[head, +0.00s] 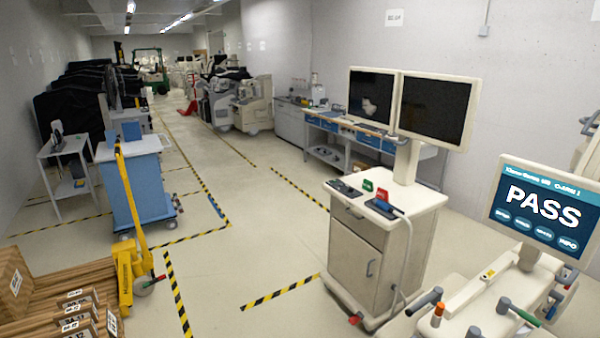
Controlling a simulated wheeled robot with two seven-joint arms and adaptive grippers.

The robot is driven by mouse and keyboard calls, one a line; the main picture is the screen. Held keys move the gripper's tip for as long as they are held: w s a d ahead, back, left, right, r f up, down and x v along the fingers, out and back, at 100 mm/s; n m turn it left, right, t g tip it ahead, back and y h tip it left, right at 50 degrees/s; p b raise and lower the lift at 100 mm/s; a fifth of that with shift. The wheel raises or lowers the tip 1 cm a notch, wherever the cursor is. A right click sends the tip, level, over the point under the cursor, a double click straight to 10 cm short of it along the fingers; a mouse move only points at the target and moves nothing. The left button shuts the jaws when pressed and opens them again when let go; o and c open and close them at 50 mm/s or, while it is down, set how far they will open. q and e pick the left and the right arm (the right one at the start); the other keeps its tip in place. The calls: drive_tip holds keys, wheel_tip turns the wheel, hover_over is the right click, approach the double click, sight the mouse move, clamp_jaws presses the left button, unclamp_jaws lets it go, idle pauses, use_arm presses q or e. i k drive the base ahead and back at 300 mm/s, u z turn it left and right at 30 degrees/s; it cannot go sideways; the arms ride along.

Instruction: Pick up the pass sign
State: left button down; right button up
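A small green sign (368,185) stands on the top of a white cabinet cart (426,204). A small red sign (382,193) stands just to its right, at the edge of a blue item (384,208). The lettering on both small signs is too small to read. A screen (544,207) at the right shows the word PASS in large white letters on dark blue. Neither of my grippers is in view.
Two dark monitors (436,108) rise from the cart, and a dark device (344,188) lies at its left edge. A white machine (492,290) fills the lower right. A yellow pallet jack (125,270) and boxes (75,310) stand lower left. Taped floor between is clear.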

sight(368, 185)
drive_tip(key=u, duration=0.5)
drive_tip(key=i, duration=2)
drive_tip(key=u, duration=0.3)
drive_tip(key=i, duration=2)
drive_tip(key=z, duration=0.25)
drive_tip(key=i, duration=1.6)
drive_tip(key=z, duration=1.35)
drive_tip(key=i, duration=1)
drive_tip(key=z, duration=1)
